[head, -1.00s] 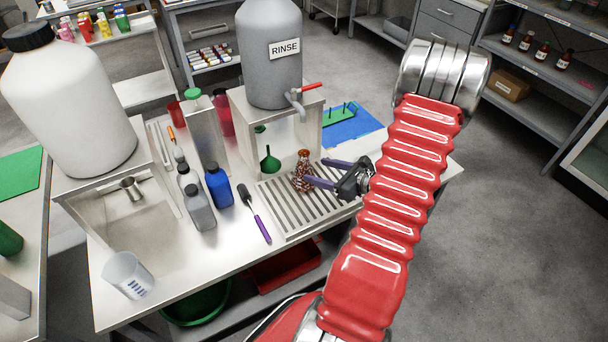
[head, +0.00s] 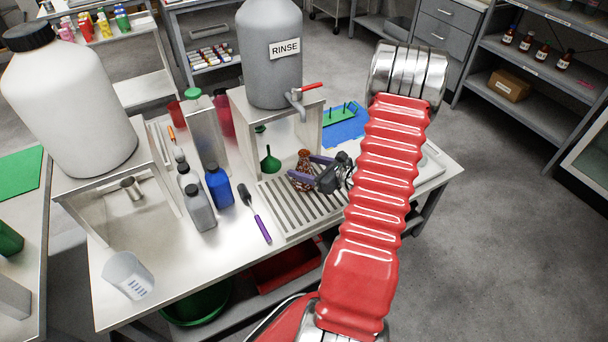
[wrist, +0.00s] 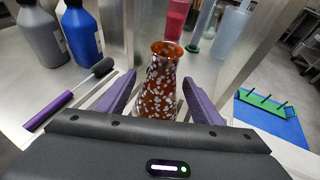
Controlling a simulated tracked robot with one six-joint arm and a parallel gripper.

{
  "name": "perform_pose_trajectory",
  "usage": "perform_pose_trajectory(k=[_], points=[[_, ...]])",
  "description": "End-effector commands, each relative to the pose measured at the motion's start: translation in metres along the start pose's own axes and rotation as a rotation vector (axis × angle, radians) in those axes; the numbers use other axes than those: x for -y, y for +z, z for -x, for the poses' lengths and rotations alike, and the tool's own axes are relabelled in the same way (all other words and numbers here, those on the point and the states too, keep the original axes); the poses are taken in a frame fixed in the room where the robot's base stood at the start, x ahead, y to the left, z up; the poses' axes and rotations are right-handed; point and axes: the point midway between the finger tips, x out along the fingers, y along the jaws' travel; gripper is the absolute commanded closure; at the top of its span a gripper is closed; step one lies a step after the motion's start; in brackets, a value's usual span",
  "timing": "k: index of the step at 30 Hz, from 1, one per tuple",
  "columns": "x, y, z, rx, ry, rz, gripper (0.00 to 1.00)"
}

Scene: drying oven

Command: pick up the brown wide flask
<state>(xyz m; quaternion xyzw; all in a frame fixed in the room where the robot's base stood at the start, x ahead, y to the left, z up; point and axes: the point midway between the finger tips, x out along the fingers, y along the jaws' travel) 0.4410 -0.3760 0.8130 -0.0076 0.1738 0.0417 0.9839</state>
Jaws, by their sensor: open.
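The brown wide flask (wrist: 160,88) is speckled with pale spots and has a flared open mouth. It stands upright on the slatted metal rack (head: 287,213), below and in front of the RINSE stand. In the head view the flask (head: 300,176) is partly hidden by my gripper. My gripper (head: 307,170) is open, with its purple fingers on either side of the flask. In the wrist view the fingers (wrist: 160,95) flank the flask's body, with a gap visible on the left; contact cannot be told. The flask's base is hidden.
Behind the flask stands the metal stand (head: 314,132) under the RINSE container (head: 270,60). A blue mat (head: 345,127) with a green peg rack lies at the back right.

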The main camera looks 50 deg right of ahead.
Motion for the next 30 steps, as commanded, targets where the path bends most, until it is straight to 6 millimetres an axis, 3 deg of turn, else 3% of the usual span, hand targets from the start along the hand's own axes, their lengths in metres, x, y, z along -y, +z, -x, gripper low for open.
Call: perform_pose_trajectory(k=[10,27,30], points=[[-0.001,0.001,-0.04,-0.001,0.002,0.0,0.4],[0.0,0.001,-0.041,0.0,0.001,0.0,0.4],[0.0,0.001,-0.041,0.0,0.001,0.0,0.47]])
